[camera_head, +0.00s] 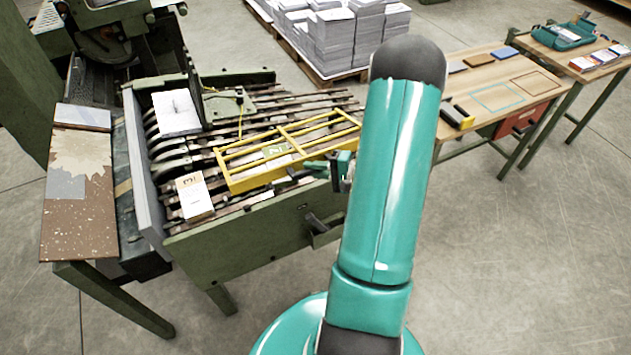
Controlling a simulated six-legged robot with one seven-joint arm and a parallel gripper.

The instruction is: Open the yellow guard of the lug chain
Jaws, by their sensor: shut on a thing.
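The yellow guard (241,183) is a barred frame over the lug chain (255,118) on the green gathering machine. It lies tilted over the chain, its near side toward the machine's front. My gripper (312,168) is at the guard's near right part, with its fingers reaching left from behind my teal arm. It is shut on the guard's near edge, as far as I can see. My arm hides the guard's right end and part of the gripper. A pale printed sheet (276,152) shows beneath the guard's bars.
A white booklet (194,196) lies on the chain left of the guard, and a white stack (177,111) stands behind it. A dark handle (322,225) juts from the machine's front panel (250,240). Wooden tables (492,75) stand at right. Front floor is clear.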

